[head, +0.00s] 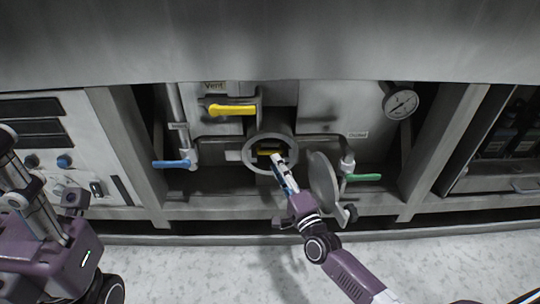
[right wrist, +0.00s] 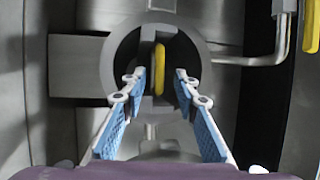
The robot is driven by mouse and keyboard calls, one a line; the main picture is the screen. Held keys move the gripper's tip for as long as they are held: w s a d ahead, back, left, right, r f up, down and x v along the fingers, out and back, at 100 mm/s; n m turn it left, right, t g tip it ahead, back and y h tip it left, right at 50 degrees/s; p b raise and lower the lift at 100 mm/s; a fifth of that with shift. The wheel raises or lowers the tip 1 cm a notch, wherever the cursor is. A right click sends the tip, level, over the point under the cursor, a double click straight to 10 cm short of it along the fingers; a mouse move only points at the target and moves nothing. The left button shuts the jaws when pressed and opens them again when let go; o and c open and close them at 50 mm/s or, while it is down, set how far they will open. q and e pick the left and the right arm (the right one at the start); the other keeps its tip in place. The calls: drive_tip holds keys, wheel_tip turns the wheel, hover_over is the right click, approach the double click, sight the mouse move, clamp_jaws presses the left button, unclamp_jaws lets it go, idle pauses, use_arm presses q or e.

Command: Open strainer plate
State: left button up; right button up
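A round metal opening with a thick ring (head: 250,165) sits low in the machine, and it also shows in the right wrist view (right wrist: 112,60). Its round cover disc (head: 323,183) stands swung out to the right. Inside the opening is a yellow handle (head: 268,152), seen upright in the right wrist view (right wrist: 159,68); I take it to belong to the strainer plate, whose plate itself is mostly hidden in the dark. My right gripper (head: 279,160) is at the mouth of the opening, fingers apart on either side of the handle (right wrist: 160,82), with gaps visible.
A yellow vent lever (head: 232,109) is above the opening. A blue-handled valve (head: 172,164) is to the left and a green-handled valve (head: 362,177) to the right, beyond the open disc. The pale floor (head: 440,260) in front is clear.

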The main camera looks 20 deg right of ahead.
sight(270, 153)
drive_tip(key=w, duration=0.2)
drive_tip(key=w+b, duration=0.1)
drive_tip(key=w, duration=0.2)
drive_tip(key=shift+w+a+r+b, duration=0.3)
drive_tip(key=shift+w+r+b, duration=0.05)
drive_tip(key=shift+r, duration=0.05)
drive_tip(key=shift+c, duration=0.2)
clamp_jaws()
